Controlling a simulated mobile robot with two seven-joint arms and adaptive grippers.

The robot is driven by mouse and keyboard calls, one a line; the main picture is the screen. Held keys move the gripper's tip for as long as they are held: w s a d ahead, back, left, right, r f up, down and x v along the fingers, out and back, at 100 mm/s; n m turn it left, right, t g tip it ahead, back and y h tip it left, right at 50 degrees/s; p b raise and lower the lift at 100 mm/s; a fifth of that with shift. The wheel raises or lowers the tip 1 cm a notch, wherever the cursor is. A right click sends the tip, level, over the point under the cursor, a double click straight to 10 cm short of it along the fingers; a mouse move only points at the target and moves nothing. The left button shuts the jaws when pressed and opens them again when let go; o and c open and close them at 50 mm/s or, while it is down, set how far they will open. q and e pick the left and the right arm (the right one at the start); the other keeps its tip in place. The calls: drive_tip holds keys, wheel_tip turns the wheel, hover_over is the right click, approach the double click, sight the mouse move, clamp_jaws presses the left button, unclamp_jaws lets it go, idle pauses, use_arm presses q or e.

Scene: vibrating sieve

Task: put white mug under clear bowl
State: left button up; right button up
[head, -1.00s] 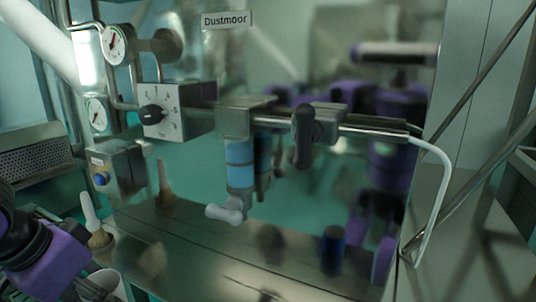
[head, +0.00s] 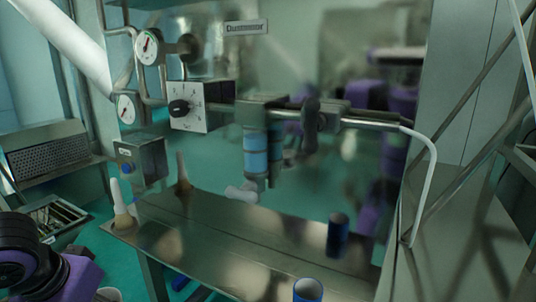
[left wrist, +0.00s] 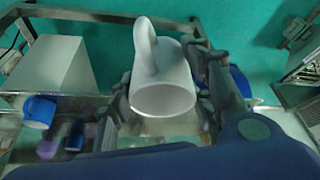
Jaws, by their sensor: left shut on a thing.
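The white mug (left wrist: 163,85) is in the left wrist view, with its handle at the top and its round end facing the camera. My left gripper (left wrist: 160,100) is shut on it, with a dark finger on each side. In the head view only a pale sliver of the mug (head: 108,295) shows at the bottom edge, beside my purple and black left arm. The left fingers are hidden there. I cannot make out a clear bowl in either view. My right gripper is not in view.
A steel shelf (head: 215,240) runs before a reflective panel, with a white-handled brush (head: 122,210) at its left end. A blue cup (head: 308,291) stands at the bottom edge. A control box (head: 190,107) and blue-banded cylinder (head: 256,150) are above. A tray (head: 55,218) is at left.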

use_arm(q)
drive_tip(key=shift+w+d+f+n, duration=0.2)
drive_tip(key=shift+d+f+n, duration=0.25)
drive_tip(key=shift+f, duration=0.2)
drive_tip(key=w+d+r, duration=0.1)
drive_tip(key=w+d, duration=0.3)
drive_tip(key=d, duration=0.3)
drive_tip(key=w+d, duration=0.4)
drive_tip(key=d, duration=0.4)
drive_tip(key=shift+d+r+m, duration=0.2)
drive_tip(key=shift+r+m, duration=0.15)
drive_tip(key=shift+m, duration=0.1)
